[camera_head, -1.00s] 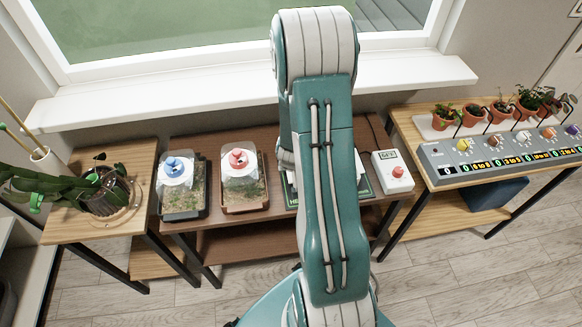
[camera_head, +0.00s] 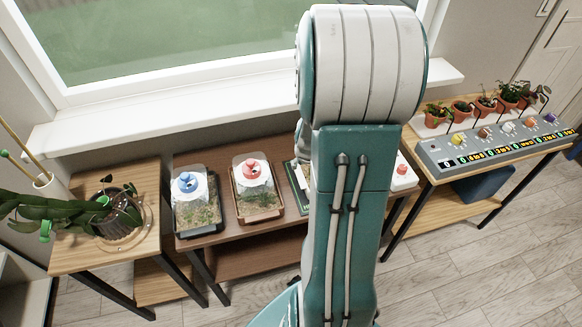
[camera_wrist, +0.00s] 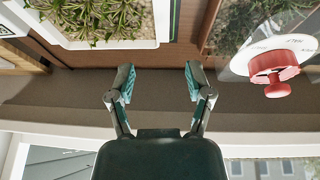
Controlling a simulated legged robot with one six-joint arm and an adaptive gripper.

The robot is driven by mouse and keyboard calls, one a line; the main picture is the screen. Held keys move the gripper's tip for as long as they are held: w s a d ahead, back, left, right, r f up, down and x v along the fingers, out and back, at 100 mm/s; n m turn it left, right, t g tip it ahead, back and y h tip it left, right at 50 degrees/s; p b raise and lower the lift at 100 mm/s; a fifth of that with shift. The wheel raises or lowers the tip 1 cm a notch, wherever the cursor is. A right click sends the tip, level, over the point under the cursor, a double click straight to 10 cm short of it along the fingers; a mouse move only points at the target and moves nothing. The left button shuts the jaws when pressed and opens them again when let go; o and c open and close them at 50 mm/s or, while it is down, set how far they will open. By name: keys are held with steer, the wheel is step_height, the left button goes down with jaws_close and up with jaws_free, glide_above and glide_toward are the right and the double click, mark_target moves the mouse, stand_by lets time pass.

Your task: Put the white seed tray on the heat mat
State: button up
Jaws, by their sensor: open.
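The white seed tray (camera_wrist: 110,45) holds green seedlings and shows at the upper left of the wrist view. A green and black edge of the heat mat (camera_wrist: 175,18) shows beside the tray's right rim. The tray appears to lie over the mat, but I cannot tell how fully it rests on it. In the head view my arm hides most of both; only a green edge of the mat (camera_head: 291,188) and a sliver of the tray (camera_head: 301,175) show. My gripper (camera_wrist: 158,84) is open and empty, apart from the tray, and hidden in the head view.
A propagator with a red knob (camera_head: 252,185) and one with a blue knob (camera_head: 187,200) stand left of the mat. A leafy plant (camera_head: 105,215) is at left; small pots (camera_head: 485,104) and a grey panel (camera_head: 500,145) are at right.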

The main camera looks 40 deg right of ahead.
steer(key=w+a+r+n+y, duration=0.1)
steer(key=w+a+r+n, duration=0.15)
steer(key=a+r, duration=0.6)
steer(key=s+a+r+n+t+y, duration=0.1)
steer(key=s+a+r, duration=0.4)
steer(key=a, duration=0.4)
steer(key=s+a+r+n, duration=0.2)
steer(key=s+a+r, duration=0.4)
steer(key=a+r, duration=0.2)
steer(key=shift+a+t+y, duration=0.4)
steer(key=shift+a, duration=0.55)
